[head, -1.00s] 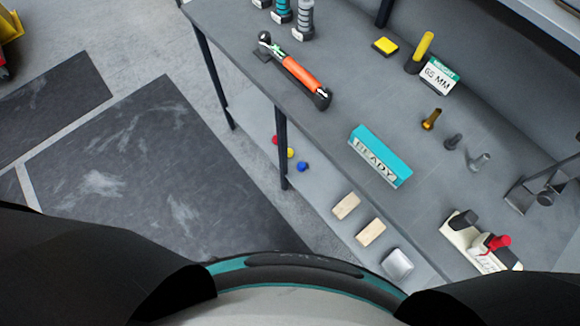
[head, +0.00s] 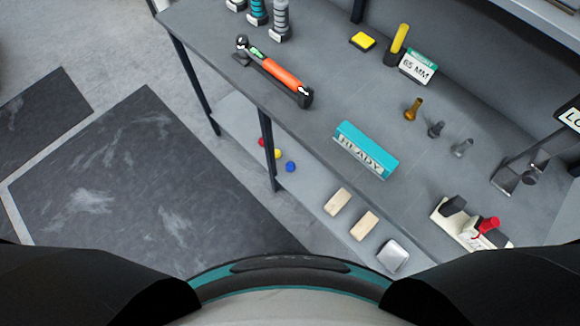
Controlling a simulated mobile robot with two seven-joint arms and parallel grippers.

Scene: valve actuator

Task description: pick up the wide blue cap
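A small round blue piece (head: 290,167), which may be the wide blue cap, sits on the lower shelf under the workbench, near a table leg. It is too small to tell its exact shape or width. A yellow piece (head: 278,154) and a partly hidden red piece (head: 262,142) are beside it. Neither of my grippers is in view, so nothing shows near these pieces.
The workbench (head: 330,100) holds an orange-handled tool (head: 280,76), a teal READY box (head: 365,150), several bolts and a red-handled fixture (head: 470,225). Two tan blocks (head: 337,201) and a silver block (head: 393,256) lie on the lower shelf. Floor is open left.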

